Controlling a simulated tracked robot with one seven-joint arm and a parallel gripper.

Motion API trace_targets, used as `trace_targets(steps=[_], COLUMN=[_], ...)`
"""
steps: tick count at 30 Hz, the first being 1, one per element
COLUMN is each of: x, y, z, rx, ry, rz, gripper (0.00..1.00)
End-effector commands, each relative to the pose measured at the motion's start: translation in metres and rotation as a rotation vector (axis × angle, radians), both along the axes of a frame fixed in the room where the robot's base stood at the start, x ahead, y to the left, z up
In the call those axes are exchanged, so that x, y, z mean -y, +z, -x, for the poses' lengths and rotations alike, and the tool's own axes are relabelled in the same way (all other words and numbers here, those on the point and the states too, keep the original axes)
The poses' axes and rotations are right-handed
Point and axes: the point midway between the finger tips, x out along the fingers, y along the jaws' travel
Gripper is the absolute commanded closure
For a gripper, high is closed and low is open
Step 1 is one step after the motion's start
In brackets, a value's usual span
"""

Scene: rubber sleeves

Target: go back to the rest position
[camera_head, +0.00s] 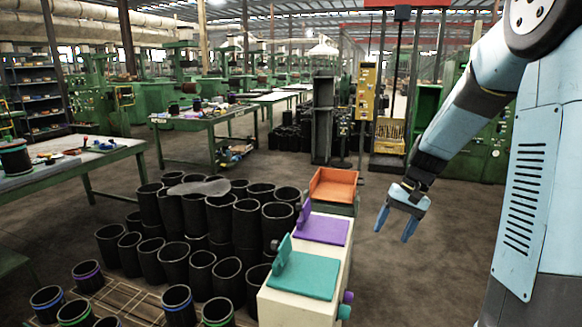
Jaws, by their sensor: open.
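My gripper (396,221) hangs at the end of my arm, right of the middle of the picture. Its two blue fingers point down and stand apart with nothing between them. My blue and black arm comes down from the upper right.
Black rubber sleeves (220,219) stand packed left of the stand. A few with coloured bands (178,303) are on a wooden pallet (122,298) at the front. Green work tables (68,168) are at the left. The floor (410,285) below my gripper is clear.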

Motion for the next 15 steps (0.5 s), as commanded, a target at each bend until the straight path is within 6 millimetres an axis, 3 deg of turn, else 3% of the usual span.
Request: trace_targets(steps=[3,15], x=[-0.008,-0.026], y=[0.025,0.09], z=[0.018,0.084], rx=[0.049,0.219], ry=[0.023,0.079], rz=[0.057,0.215], gripper=[0.31,0.31])
